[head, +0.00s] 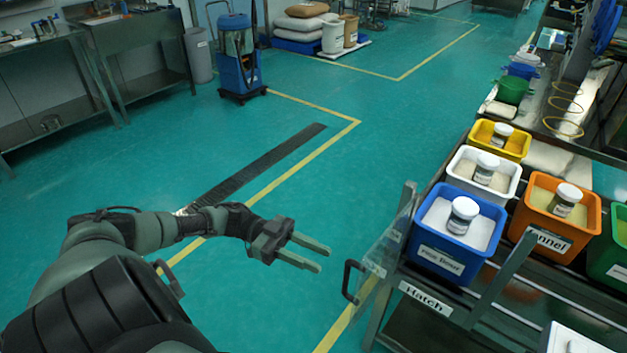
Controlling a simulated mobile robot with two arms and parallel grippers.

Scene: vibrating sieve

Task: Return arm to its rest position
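My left arm comes in from the lower left and reaches over the green floor. Its gripper (318,257) points right, with its two fingers apart and nothing between them. The gripper is left of the hatch handle (350,281) and does not touch it. The clear hatch panel (390,235) stands at the left end of the steel bench, beside the label "Hatch" (426,298). My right gripper is not in view.
On the bench are a blue bin (441,260), a white bin (459,184), a yellow bin (484,142) and an orange bin (545,238), each holding powder and a lidded jar. A green bin (605,262) is at the right edge. The floor left of the bench is clear.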

